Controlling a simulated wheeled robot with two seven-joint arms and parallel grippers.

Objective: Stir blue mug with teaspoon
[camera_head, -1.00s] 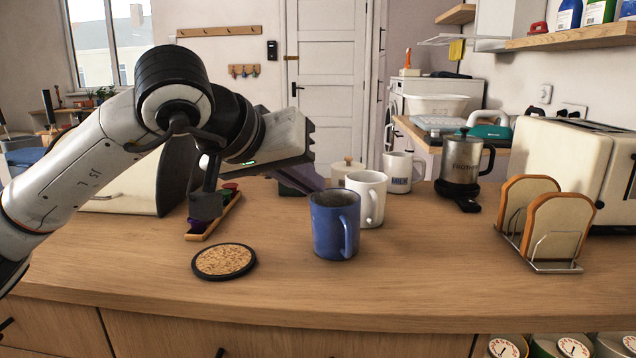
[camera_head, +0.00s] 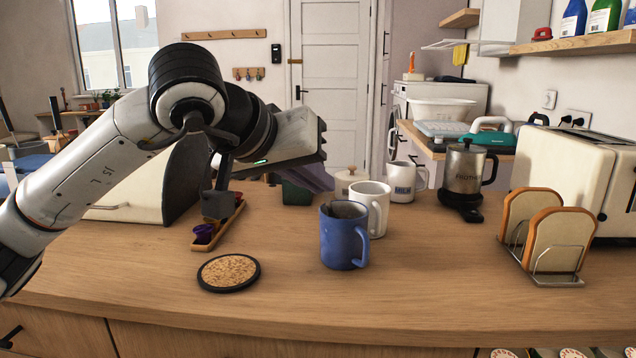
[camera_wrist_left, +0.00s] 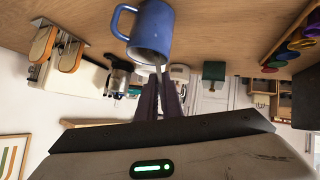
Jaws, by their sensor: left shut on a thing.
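The blue mug (camera_head: 337,243) stands upright on the wooden counter with its handle to the right. It also shows in the left wrist view (camera_wrist_left: 152,30). My left gripper (camera_head: 322,178) is just above and behind the mug's rim, its fingers pointing down towards it. In the left wrist view, its dark fingers (camera_wrist_left: 160,97) are shut on a thin pale handle, the teaspoon (camera_wrist_left: 159,72), which reaches to the mug's opening. The spoon's bowl is hidden. My right gripper is not in view.
Two white mugs (camera_head: 375,196) and a lidded pot stand behind the blue mug. A cork coaster (camera_head: 229,271) lies front left. A frother jug (camera_head: 464,170), toast rack (camera_head: 555,245) and toaster (camera_head: 570,165) stand to the right. The front counter is clear.

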